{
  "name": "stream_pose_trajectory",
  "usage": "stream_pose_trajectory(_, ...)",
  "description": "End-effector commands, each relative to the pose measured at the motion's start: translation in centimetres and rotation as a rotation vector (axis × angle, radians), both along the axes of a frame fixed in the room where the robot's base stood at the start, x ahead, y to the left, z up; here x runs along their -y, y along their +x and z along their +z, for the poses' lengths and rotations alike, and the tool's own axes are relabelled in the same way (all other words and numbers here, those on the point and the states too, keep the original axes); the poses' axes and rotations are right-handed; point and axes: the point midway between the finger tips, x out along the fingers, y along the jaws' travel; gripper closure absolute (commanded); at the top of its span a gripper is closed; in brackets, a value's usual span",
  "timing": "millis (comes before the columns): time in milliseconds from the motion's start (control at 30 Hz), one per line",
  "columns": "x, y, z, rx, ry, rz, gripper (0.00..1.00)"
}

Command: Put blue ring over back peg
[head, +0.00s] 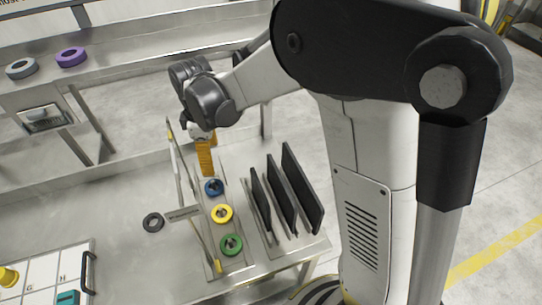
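The blue ring (213,187) lies on a narrow metal strip on the steel table, at the far end of a row with a yellow ring (222,214) and a green ring (231,244). No back peg can be made out clearly; I cannot tell whether the rings sit around pegs. My gripper (203,138) is above and behind the blue ring, and seems apart from it. An orange upright piece (205,158) shows just below the gripper; I cannot tell whether it is held or stands behind. The fingertips are too small and hidden to read.
A black ring (153,222) lies left of the row, near a small label plate (184,213). Upright black panels (287,190) stand in a rack at right. A lettered white tray (48,272) is front left. Grey (22,68) and purple (71,57) rings lie on the back shelf.

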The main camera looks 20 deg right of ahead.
Motion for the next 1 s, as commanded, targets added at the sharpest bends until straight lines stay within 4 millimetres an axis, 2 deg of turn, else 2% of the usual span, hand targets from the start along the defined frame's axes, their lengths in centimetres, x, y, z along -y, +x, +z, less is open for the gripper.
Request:
stream_pose_trajectory(100,2.9,-2.3,4.1,0.077,0.031,-0.181,0.26)
stream_pose_trajectory(200,5.3,-4.6,7.2,0.155,0.072,-0.362,0.26)
stream_pose_trajectory(400,9.7,-10.0,11.0,0.303,0.18,-0.715,0.26)
stream_pose_trajectory(600,12.6,-14.8,11.9,0.424,0.303,-1.013,0.26)
stream_pose_trajectory(700,13.4,-16.2,11.7,0.463,0.352,-1.109,0.26)
stream_pose_trajectory(833,13.9,-17.1,11.6,0.488,0.388,-1.175,0.26)
stream_pose_trajectory(1000,14.0,-17.2,11.5,0.494,0.397,-1.191,0.26)
